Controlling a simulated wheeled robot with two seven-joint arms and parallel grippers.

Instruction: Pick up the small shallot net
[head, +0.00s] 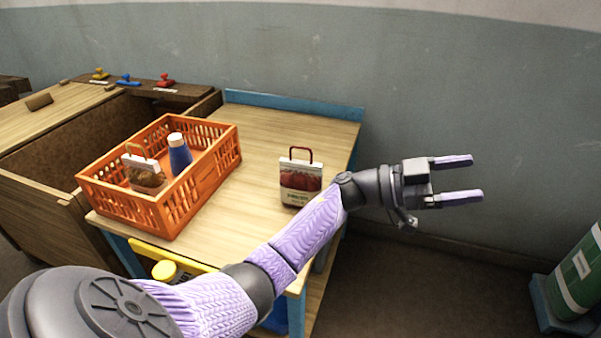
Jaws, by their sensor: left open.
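A small net of reddish-brown bulbs (301,181), with a white label band and a dark red handle, stands upright on the wooden table. It looks like the shallot net. A second small net with a handle (145,173) stands inside the orange crate (160,216); its contents are hard to tell. My left gripper (469,178) is open and empty, to the right of the table, its fingers pointing right, away from the net. My left forearm passes just in front of the net's lower right side. My right gripper is not in view.
A blue bottle with a white cap (179,153) stands in the crate. The tabletop (262,136) has free room behind the net, up to a blue back edge (294,105). A wooden bench with stamps (129,80) is at left; a green-and-white sack (578,275) is at lower right.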

